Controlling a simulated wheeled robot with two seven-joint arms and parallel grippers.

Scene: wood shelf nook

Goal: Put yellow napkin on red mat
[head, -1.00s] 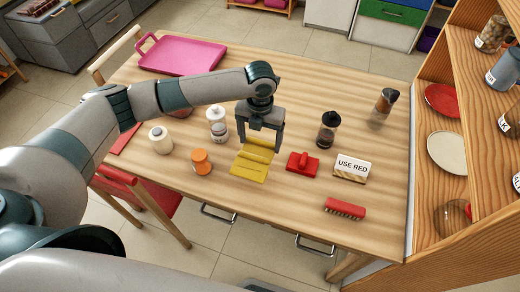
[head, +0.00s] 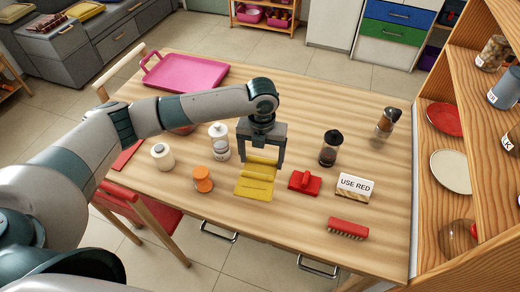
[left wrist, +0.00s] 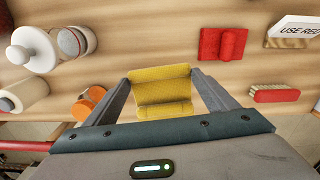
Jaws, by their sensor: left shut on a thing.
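The yellow napkin (head: 254,188) is a folded cloth near the middle of the table's front part. My left gripper (head: 261,166) points down over it and is shut on it. In the left wrist view the napkin (left wrist: 161,92) lies between the two fingers; I cannot tell whether it is clear of the table. A flat red piece that looks like the red mat (head: 127,156) shows at the table's left side, mostly hidden behind my left arm. My right gripper is not in view.
An orange jar (head: 203,180), a white jar (head: 162,156) and a white mill (head: 219,142) stand left of the napkin. A pink tray (head: 185,72) lies behind.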

